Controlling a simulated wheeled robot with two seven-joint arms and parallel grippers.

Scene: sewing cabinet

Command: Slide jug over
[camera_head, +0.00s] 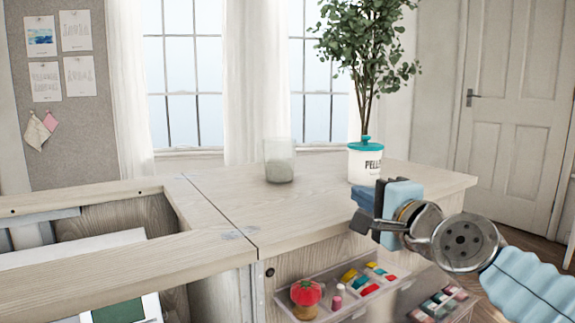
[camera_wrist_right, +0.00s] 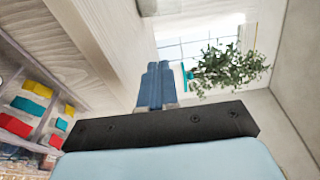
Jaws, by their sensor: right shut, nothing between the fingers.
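A clear glass vessel (camera_head: 279,163), which looks like the jug, stands upright on the wooden cabinet top (camera_head: 225,190) near its back edge. A white canister (camera_head: 364,165) with a teal lid and dark lettering stands to its right, nearer the right end. My right gripper (camera_head: 362,208) is at the front edge of the top, in front of the canister and apart from both containers. In the right wrist view its blue fingers (camera_wrist_right: 154,85) are together and empty. A bit of teal, probably the canister lid, shows beside them. My left gripper is not in view.
A clear tray of colored sewing items (camera_head: 350,285) juts from the cabinet front, with a red pincushion (camera_head: 306,293). An open well (camera_head: 100,223) is on the left. A leafy plant (camera_head: 368,45) rises behind the canister. The top between vessel and front edge is clear.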

